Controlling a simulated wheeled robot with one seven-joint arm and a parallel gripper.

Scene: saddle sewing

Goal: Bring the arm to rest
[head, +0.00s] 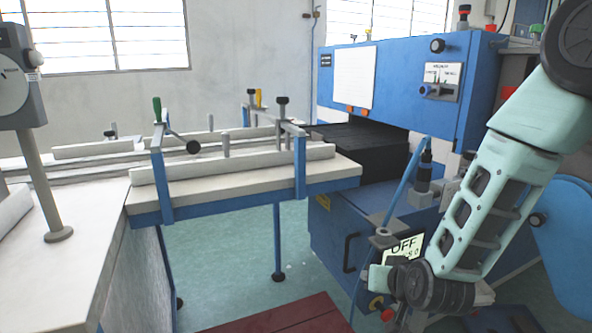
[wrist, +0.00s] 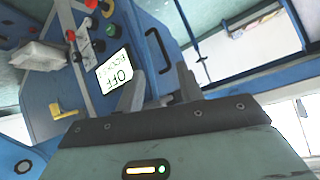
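My mint-green arm (head: 495,190) reaches down along the right side of the head view, in front of a blue machine. Its dark wrist joint (head: 435,287) is low, beside the machine's OFF display, and my gripper's fingers cannot be made out there. In the wrist view my gripper (wrist: 158,85) shows two grey fingers standing apart with nothing between them. The OFF display (wrist: 115,73) and the machine front lie beyond the fingers.
The blue machine (head: 400,70) stands close to my arm, with knobs and a black handle (head: 349,252). A conveyor table with blue frames (head: 240,184) is at centre left. A white worktop (head: 75,255) is at left. Green floor (head: 225,265) is open between them.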

